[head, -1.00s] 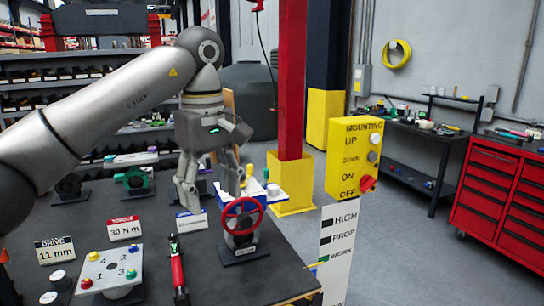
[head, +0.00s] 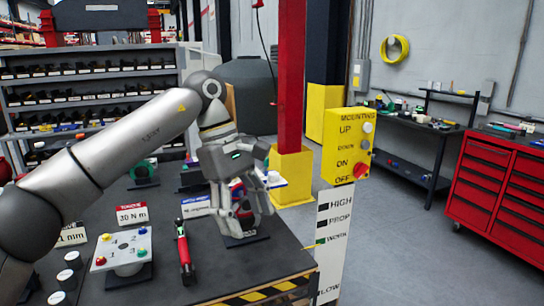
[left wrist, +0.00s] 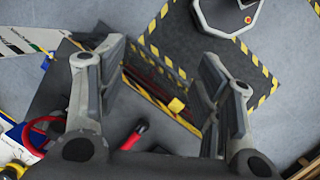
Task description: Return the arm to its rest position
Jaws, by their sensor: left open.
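My left arm comes in from the left in the head view, bent at the elbow above the workbench. My left gripper (head: 243,222) is open and empty, pointing down over the front right part of the bench. In the head view it covers most of the red handwheel valve, whose dark base (head: 247,240) shows below the fingers. In the left wrist view the two fingers of the gripper (left wrist: 162,60) stand wide apart with nothing between them. The red wheel (left wrist: 38,132) shows at the left there, outside the fingers. My right gripper is in neither view.
On the bench lie a red-handled tool (head: 184,253), a plate with coloured knobs (head: 122,250) and a "30 N m" sign (head: 131,214). A yellow control box (head: 347,146) and a red pillar (head: 291,80) stand beyond the bench. Open floor (head: 400,250) lies to the right.

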